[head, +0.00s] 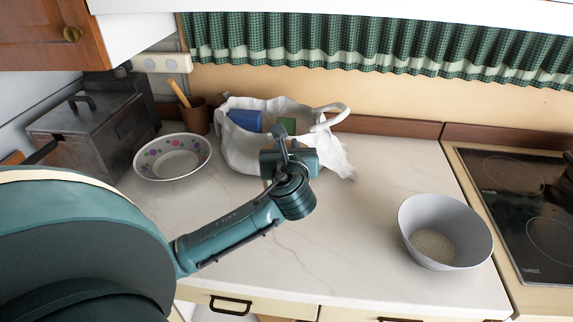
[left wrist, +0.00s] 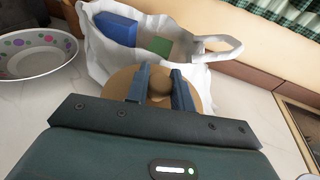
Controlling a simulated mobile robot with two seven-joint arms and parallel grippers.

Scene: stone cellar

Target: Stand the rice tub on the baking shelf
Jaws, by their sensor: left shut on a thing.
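My left gripper (head: 287,158) is in front of the white bag on the counter. The baking shelf cannot be made out in these views. My right gripper is not in view.
The white bag (head: 236,150) holds a blue thing (head: 245,120) and a green thing (head: 286,125). A dotted bowl (head: 172,172) stands left, a grey bowl with grain (head: 405,222) right. A hob (head: 515,190) lies beyond. The counter's middle (head: 365,200) is clear.

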